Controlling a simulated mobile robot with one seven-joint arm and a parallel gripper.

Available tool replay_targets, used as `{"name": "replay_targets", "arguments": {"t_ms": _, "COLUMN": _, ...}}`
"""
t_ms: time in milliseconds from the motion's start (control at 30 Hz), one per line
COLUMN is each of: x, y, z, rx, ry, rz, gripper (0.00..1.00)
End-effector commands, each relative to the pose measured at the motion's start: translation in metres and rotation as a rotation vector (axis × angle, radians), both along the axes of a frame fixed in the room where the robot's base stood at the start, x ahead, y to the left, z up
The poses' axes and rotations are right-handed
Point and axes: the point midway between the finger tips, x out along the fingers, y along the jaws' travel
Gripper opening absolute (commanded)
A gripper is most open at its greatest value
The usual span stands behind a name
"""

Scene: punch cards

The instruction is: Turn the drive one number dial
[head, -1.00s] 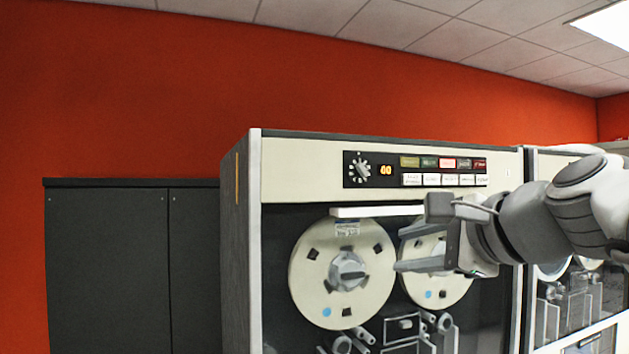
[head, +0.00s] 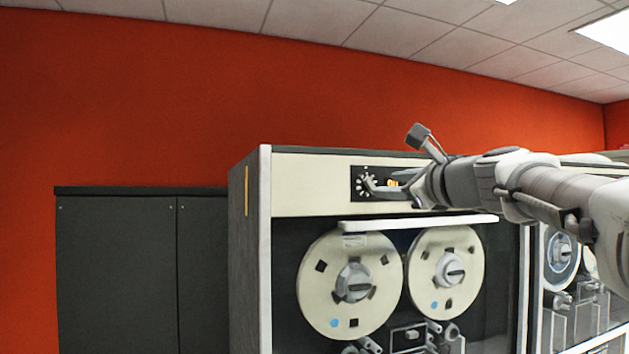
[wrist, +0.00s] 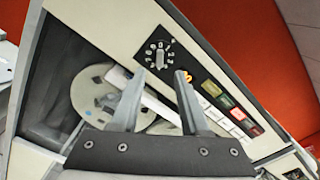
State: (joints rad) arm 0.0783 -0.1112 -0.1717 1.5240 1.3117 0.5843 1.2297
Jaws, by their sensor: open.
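The drive one number dial (head: 366,184) is a small knob with white markings on a black panel, at the upper front of the tape drive cabinet. It also shows in the wrist view (wrist: 157,54), just beyond my fingertips. My gripper (head: 394,162) is open and empty. In the head view one finger overlaps the dial's lower right side and the other sticks up above the cabinet top. In the wrist view the two fingertips (wrist: 160,73) are spread below the dial; I cannot tell whether either touches it. The orange number display (head: 393,183) is partly hidden by my gripper.
Coloured and white buttons (wrist: 228,104) lie right of the display in the wrist view. A white ledge (head: 415,223) juts out above two tape reels (head: 350,290). Dark cabinets (head: 115,260) stand left. A second tape drive (head: 560,258) stands right, behind my arm.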

Motion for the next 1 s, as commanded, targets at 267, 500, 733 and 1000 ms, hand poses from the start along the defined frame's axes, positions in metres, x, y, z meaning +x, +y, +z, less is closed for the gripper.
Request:
{"name": "replay_targets", "arguments": {"t_ms": 267, "x": 0.044, "y": 0.015, "z": 0.001, "rx": -0.001, "ry": 0.001, "rz": 0.002, "gripper": 0.45}}
{"name": "replay_targets", "arguments": {"t_ms": 500, "x": 0.057, "y": 0.019, "z": 0.0, "rx": -0.002, "ry": 0.0, "rz": 0.001, "gripper": 0.45}}
{"name": "replay_targets", "arguments": {"t_ms": 733, "x": 0.057, "y": 0.019, "z": 0.0, "rx": -0.002, "ry": 0.0, "rz": 0.001, "gripper": 0.45}}
{"name": "replay_targets", "arguments": {"t_ms": 1000, "x": 0.057, "y": 0.019, "z": 0.0, "rx": -0.002, "ry": 0.0, "rz": 0.001, "gripper": 0.0}}
